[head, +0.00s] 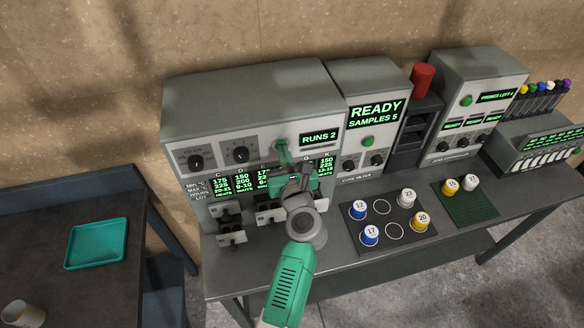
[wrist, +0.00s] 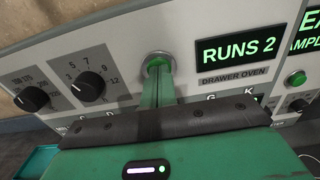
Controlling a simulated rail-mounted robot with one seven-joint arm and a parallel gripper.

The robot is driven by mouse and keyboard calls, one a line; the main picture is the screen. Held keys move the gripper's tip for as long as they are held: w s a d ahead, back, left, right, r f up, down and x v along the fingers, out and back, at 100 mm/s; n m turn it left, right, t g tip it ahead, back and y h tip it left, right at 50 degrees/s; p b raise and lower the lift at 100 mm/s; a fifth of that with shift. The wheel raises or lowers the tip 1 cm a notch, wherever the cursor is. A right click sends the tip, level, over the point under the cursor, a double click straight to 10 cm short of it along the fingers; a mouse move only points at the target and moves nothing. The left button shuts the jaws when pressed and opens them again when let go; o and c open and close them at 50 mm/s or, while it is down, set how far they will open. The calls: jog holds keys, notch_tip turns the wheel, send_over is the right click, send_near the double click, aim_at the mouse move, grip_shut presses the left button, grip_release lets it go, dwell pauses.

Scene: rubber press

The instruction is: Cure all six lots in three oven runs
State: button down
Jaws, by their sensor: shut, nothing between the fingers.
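The grey drawer oven (head: 240,112) shows RUNS 2 and has two black dials and a lit table of temperatures and hours. My gripper (head: 283,158) is shut and empty, with its fingertips at the oven's round button; the wrist view shows the fingers (wrist: 158,75) overlapping the button (wrist: 159,57). I cannot tell whether they touch it. Cups 12 (head: 359,209), 17 (head: 369,235), 23 (head: 406,199) and 20 (head: 420,221) stand on a dark mat (head: 372,218). A yellow cup (head: 450,187) and white cup 21 (head: 470,183) stand on a green mat (head: 473,205). My arm hides some drawers.
The cure meter (head: 365,85) reads READY, SAMPLES 5. A red cylinder (head: 423,77) tops a black rack. Another instrument (head: 470,90) and a row of coloured-top probes (head: 540,98) stand right. A teal tray (head: 97,243) and pale cup (head: 22,313) are on the left table.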

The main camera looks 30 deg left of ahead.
jog(key=p+v, duration=0.1)
jog(key=v, duration=1.2)
jog(key=shift+s+d+p, duration=0.2)
jog(key=shift+d+p, duration=0.05)
jog(key=shift+p, duration=0.15)
jog(key=d+r+n+t+h+p, duration=0.3)
jog(key=r+n, duration=0.6)
jog(key=r, duration=0.7)
jog(key=d+r+n+t+p, duration=0.15)
jog(key=d+r+n, duration=0.25)
jog(key=r+n, duration=0.8)
jog(key=s+d+r+n+t+h, duration=0.2)
jog(key=s+d+r, duration=0.1)
jog(key=r, duration=0.5)
jog(key=s+d+r+n+t+h+p, duration=0.1)
jog(key=s+d+r+n+t+h, duration=0.1)
jog(key=s+r, duration=0.4)
jog(key=s+d+r+n+t+h, duration=0.2)
jog(key=s+d+r+n+h, duration=0.1)
jog(key=r, duration=0.7)
jog(key=shift+s+d+t+h+p, duration=0.4)
jog(key=shift+s+d+h, duration=0.2)
jog(key=shift+s+d, duration=0.1)
jog(key=shift+d+f, duration=0.1)
